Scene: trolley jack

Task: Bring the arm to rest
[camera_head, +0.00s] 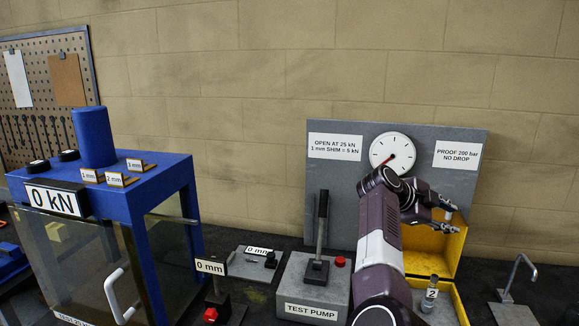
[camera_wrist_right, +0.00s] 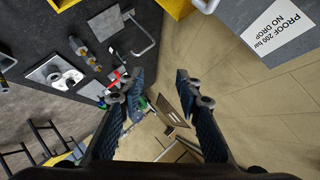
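My right arm (camera_head: 382,240) rises from the bottom edge, bends in front of the grey panel and reaches to the right. My right gripper (camera_head: 450,215) hangs in the air in front of the yellow box (camera_head: 455,262), its fingers pointing right. In the right wrist view the gripper (camera_wrist_right: 158,92) has its two fingers wide apart, with nothing between them. My left gripper is not in view.
The grey panel (camera_head: 325,185) carries a dial gauge (camera_head: 393,152). The test pump (camera_head: 312,285) with its lever stands left of my arm. A blue press (camera_head: 170,175) stands at the left. A small metal stand (camera_head: 513,310) is at the right.

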